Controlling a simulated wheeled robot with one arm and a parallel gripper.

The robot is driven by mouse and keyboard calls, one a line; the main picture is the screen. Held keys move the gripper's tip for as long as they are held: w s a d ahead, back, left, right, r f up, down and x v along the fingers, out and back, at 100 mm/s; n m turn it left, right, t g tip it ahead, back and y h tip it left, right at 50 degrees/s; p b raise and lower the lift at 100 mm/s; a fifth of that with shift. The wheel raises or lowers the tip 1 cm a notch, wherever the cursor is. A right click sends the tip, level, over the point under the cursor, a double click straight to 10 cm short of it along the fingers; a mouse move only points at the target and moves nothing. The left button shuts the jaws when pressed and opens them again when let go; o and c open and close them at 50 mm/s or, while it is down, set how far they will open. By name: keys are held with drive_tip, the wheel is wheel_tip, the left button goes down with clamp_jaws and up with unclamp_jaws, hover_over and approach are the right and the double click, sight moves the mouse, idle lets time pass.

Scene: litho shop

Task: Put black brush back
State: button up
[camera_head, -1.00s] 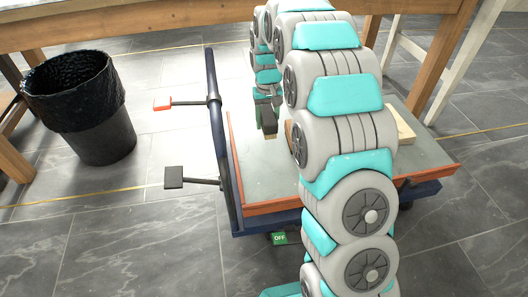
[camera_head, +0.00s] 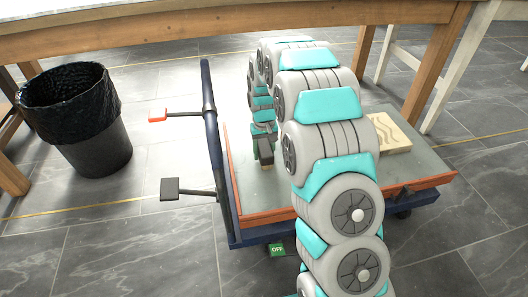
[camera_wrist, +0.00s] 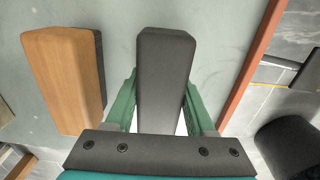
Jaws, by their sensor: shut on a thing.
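The black brush (camera_wrist: 165,75) is a dark block lying lengthwise between the two green fingers of my gripper (camera_wrist: 160,103), which is shut on it. In the head view the black brush (camera_head: 266,151) hangs below my gripper (camera_head: 263,133), with a pale strip at its lower end. It is over the left part of the trolley's grey top (camera_head: 262,195); I cannot tell whether it touches the top. A brown wooden block (camera_wrist: 65,75), which may be another brush, lies left of it in the wrist view. My arm hides it in the head view.
A carved pale block (camera_head: 392,135) lies at the trolley's right side. A black bin (camera_head: 85,120) stands at far left. A wooden table (camera_head: 240,22) is behind.

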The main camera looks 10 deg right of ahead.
sight(264, 145)
drive_tip(key=o, duration=1.3)
wheel_tip(264, 145, up, 11)
drive_tip(key=shift+f+p, duration=0.1)
drive_tip(key=shift+p, duration=0.25)
drive_tip(key=shift+r, duration=0.75)
drive_tip(key=shift+g, duration=0.9)
drive_tip(key=s+r, duration=0.2)
drive_tip(key=s, duration=1.2)
drive_tip(key=s+r, duration=0.1)
drive_tip(key=s, duration=1.4)
drive_tip(key=s+r, duration=0.2)
drive_tip(key=s, duration=1.2)
drive_tip(key=shift+s+r, duration=0.3)
